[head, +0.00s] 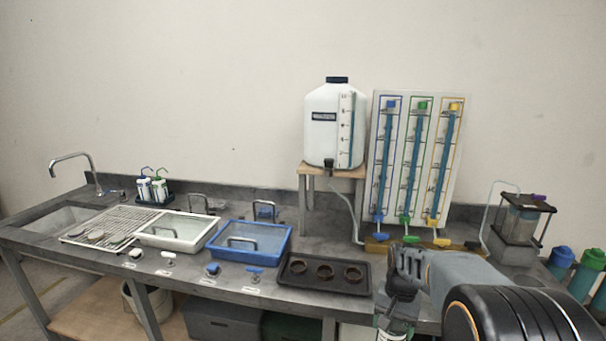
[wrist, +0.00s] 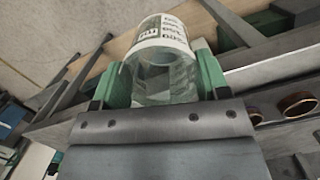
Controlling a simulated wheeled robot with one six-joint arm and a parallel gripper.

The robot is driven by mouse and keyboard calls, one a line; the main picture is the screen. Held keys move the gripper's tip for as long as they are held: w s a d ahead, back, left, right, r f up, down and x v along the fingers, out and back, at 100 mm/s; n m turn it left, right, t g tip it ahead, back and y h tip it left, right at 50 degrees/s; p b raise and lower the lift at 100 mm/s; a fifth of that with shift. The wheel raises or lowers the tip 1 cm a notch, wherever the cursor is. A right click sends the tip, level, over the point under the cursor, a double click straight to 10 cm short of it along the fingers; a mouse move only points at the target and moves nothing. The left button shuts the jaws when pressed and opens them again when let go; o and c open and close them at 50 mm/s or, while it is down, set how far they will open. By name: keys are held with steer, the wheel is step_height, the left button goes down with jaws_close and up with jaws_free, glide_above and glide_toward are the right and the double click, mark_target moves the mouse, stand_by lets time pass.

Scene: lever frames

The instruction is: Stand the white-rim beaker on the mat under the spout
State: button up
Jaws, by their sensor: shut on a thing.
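A clear beaker with a white printed band (wrist: 168,32) sits between the green finger pads of my gripper (wrist: 164,78) in the wrist view. The pads press on its two sides. In the head view my gripper (head: 397,312) is at the bottom edge, in front of the bench, and only a small part of the beaker (head: 392,334) shows below it. A white tank with a black spout (head: 328,163) stands on a raised stand. Coloured taps (head: 405,218) sit at the foot of the tube panel. I cannot make out a mat for certain.
A dark tray with three rings (head: 290,277) lies left of my gripper. A blue-rimmed basin (head: 285,251) and a white-rimmed basin (head: 143,241) are farther left. A clear-walled unit (head: 522,222) and several blue and green bottles (head: 560,262) stand at the right.

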steer(key=a+f+n, duration=0.2)
steer(key=f, duration=0.7)
steer(key=a+f+n, duration=0.3)
steer(key=f, duration=0.6)
steer(key=shift+w+f+h+p, duration=0.3)
steer(key=shift+p, duration=0.1)
